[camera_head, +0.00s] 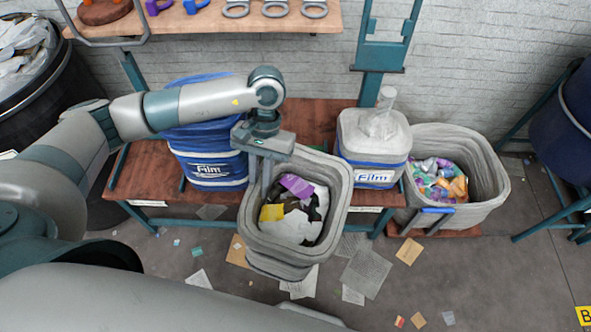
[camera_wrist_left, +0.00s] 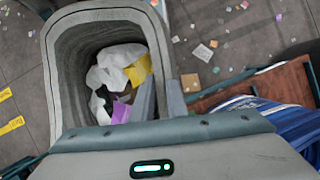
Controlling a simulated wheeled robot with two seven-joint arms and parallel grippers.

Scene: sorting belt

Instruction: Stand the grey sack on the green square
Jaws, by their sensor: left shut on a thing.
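A grey open-topped sack (camera_head: 335,195) with paper and yellow and purple scraps inside is in front of the bench in the head view. My left gripper (camera_head: 259,172) is shut on its rim at the left, with one finger inside the mouth. The left wrist view shows the sack (camera_wrist_left: 62,75) opening with the left gripper (camera_wrist_left: 160,98) clamped across its wall. The sack leans slightly; I cannot tell whether its base touches anything. No green square shows in either view. My right gripper is not in view.
A blue Film sack (camera_head: 215,165) and a whitish Film sack (camera_head: 375,150) stand on the brown bench (camera_head: 310,140). Another grey container (camera_head: 480,170) with colourful scraps stands to the right. A shelf (camera_head: 210,20) hangs above. Papers litter the floor (camera_head: 480,270), which is otherwise open at front right.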

